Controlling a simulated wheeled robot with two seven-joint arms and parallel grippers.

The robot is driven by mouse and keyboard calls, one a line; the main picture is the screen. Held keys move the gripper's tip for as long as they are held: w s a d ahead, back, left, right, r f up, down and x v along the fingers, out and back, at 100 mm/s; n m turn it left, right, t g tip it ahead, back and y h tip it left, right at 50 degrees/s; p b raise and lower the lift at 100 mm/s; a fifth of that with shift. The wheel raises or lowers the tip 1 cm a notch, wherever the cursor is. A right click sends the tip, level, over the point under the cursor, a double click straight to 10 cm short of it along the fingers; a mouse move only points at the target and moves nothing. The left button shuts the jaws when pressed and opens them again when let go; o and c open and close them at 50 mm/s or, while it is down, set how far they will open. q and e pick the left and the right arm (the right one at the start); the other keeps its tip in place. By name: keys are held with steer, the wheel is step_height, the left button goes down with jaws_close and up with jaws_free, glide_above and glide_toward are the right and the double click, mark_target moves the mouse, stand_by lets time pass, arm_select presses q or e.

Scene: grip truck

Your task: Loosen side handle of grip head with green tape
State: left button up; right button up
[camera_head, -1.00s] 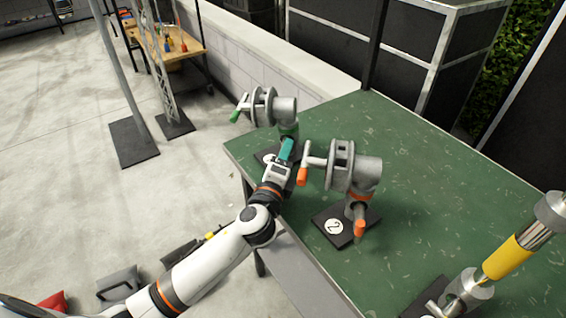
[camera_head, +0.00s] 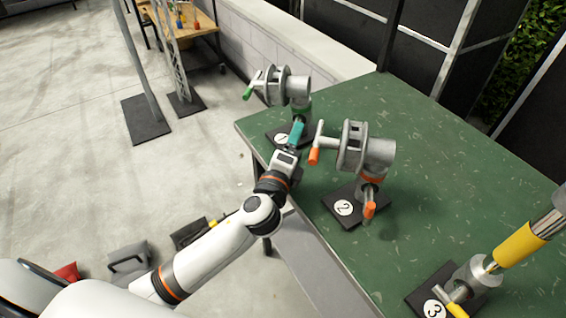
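The grip head with green tape (camera_head: 289,88) stands on base plate 1 at the table's far left corner, with a green band at its neck. Its upper handle has a green end (camera_head: 248,93) and sticks out to the left. A teal-green side handle (camera_head: 296,132) hangs low in front of the plate. My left gripper (camera_head: 292,149) is at the lower end of this handle. The fingers are too small and partly hidden to show whether they are shut on it. My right gripper is out of view.
A second grip head (camera_head: 365,152) with orange handles stands on plate 2, close to the right of my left gripper. A third stand with yellow tape (camera_head: 518,246) is at the lower right. The green table (camera_head: 450,170) is clear in the middle.

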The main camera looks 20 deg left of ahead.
arm_select(q)
steer(key=s+b, duration=0.1)
steer(key=s, duration=0.8)
steer(key=shift+s+d, duration=0.15)
steer(key=shift+d, duration=0.05)
steer(key=shift+f, duration=0.1)
